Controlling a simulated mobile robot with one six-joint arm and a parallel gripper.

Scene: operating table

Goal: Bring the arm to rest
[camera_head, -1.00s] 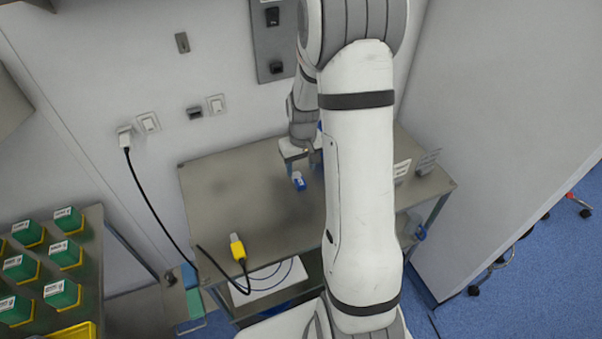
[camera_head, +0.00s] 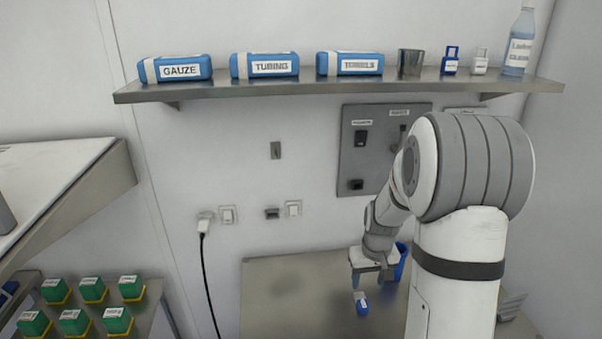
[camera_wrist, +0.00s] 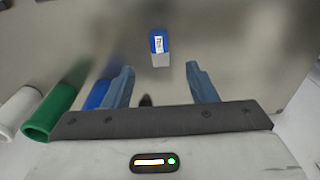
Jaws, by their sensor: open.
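My gripper (camera_head: 367,272) hangs over the steel table (camera_head: 285,290) in the head view, with my arm reaching in from the right. In the wrist view its two blue-grey fingers (camera_wrist: 162,85) stand wide apart with nothing between them. A small blue and white labelled item (camera_head: 361,303) lies on the table just below the gripper. In the wrist view this item (camera_wrist: 160,47) lies ahead of the fingertips, apart from them. Part of the table's right side is hidden behind my arm.
A wall shelf (camera_head: 290,90) with blue boxes, a cup and a bottle (camera_head: 518,42) runs above. A control panel (camera_head: 370,150) is on the wall behind my arm. Green boxes (camera_head: 75,322) stand at lower left. Green (camera_wrist: 48,112) and white tubes lie left of the gripper in the wrist view.

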